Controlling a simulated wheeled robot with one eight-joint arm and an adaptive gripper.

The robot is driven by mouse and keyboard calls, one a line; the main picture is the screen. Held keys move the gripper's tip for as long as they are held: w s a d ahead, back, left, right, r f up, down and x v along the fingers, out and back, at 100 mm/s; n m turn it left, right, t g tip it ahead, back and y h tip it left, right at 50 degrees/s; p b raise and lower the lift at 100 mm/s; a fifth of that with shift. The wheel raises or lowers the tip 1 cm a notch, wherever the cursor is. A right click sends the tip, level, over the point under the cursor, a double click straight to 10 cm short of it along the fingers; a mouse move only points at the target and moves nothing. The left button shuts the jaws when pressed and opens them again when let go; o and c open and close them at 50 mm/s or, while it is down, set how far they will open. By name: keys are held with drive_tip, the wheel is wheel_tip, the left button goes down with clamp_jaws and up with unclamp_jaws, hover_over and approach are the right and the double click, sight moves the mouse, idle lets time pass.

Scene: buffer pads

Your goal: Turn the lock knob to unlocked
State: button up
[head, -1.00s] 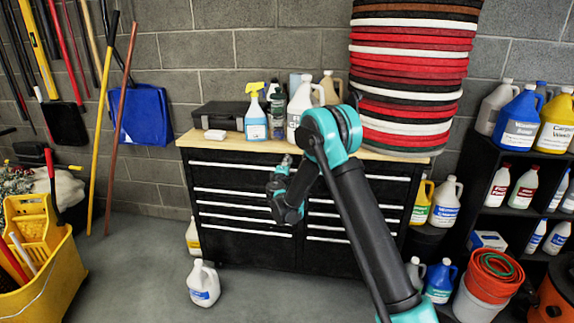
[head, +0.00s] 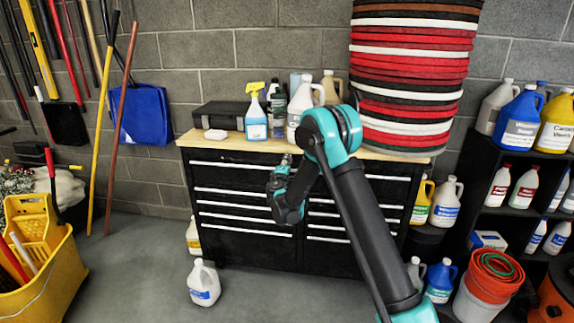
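A black tool cabinet (head: 235,178) with a wooden top and white drawer handles stands against the wall. I cannot make out the lock knob in the head view; my arm covers the middle of the cabinet front. My gripper (head: 286,160) is small and partly hidden behind my wrist, in front of the upper middle of the cabinet. Its fingers are too small to tell whether they are open or shut. I cannot tell whether it touches the cabinet.
A blue spray bottle (head: 256,124), a white jug (head: 303,108) and a black case (head: 218,115) stand on the cabinet top, beside a tall pad stack (head: 410,75). A white jug (head: 203,283) stands on the floor at front left. A yellow mop bucket (head: 45,280) is far left.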

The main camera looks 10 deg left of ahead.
drive_tip(key=s, duration=0.8)
drive_tip(key=shift+a, duration=0.15)
drive_tip(key=s+d+r+m+g+h, duration=0.1)
drive_tip(key=s+d+m+g+h, duration=0.2)
drive_tip(key=d, duration=0.9)
drive_tip(key=s+d+r+m+g+h, duration=0.15)
drive_tip(key=s+d+m, duration=0.3)
drive_tip(key=d, duration=0.65)
drive_tip(key=s+d+f+m+g, duration=0.2)
drive_tip(key=s+d+m+g, duration=0.3)
drive_tip(key=s+d, duration=0.6)
drive_tip(key=s+f+m+g+y, duration=0.2)
drive_tip(key=s+f, duration=0.1)
drive_tip(key=s, duration=0.9)
drive_tip(key=s+f+m+g+y, duration=0.2)
drive_tip(key=s+f+m+y, duration=0.1)
drive_tip(key=s, duration=0.9)
drive_tip(key=shift+s+a+f, duration=0.15)
drive_tip(key=shift+s+f, duration=0.15)
drive_tip(key=shift+f, duration=0.05)
